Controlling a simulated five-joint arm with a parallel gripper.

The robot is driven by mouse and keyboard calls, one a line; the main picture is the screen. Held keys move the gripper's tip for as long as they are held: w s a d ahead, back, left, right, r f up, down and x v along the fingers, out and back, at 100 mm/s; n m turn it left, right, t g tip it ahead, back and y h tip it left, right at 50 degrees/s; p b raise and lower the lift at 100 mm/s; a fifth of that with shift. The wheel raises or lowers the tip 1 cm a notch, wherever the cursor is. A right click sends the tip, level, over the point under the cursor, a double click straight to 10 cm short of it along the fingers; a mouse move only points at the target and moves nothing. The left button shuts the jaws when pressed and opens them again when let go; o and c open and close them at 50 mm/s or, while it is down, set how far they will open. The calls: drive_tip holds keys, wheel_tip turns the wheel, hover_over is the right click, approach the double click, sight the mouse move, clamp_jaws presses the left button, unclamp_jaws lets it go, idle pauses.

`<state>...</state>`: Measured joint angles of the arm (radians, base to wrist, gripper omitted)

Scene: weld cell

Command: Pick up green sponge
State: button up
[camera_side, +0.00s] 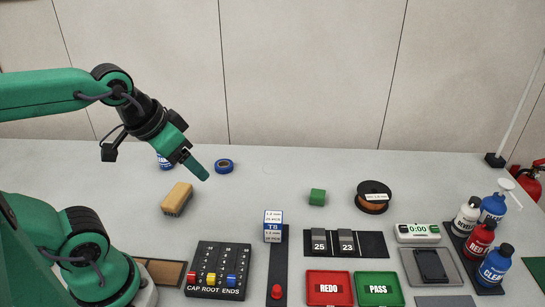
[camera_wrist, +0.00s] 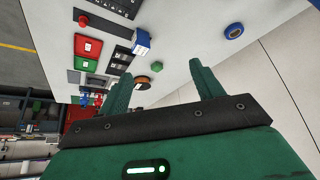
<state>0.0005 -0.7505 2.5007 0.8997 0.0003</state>
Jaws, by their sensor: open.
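A small green block (camera_side: 317,197), which looks like the green sponge, lies on the grey table right of the middle in the side view.
A tan block (camera_side: 176,198) and blue tape roll (camera_side: 223,166) lie near my gripper. A wire spool (camera_side: 373,196) stands right of the green block. A blue-white box (camera_side: 273,226), number holder (camera_side: 332,242) and trays (camera_side: 328,288) are in front. Bottles (camera_side: 480,241) stand right.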

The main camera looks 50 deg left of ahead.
drive_tip(key=shift+w, duration=0.1)
idle(0.5)
drive_tip(key=n+g, duration=0.6)
drive_tip(key=n, duration=0.1)
hover_over(318, 194)
wheel_tip(318, 194, down, 16)
drive_tip(key=shift+a+r, duration=0.1)
drive_tip(key=shift+a, duration=0.05)
drive_tip(key=shift+f, duration=1.7)
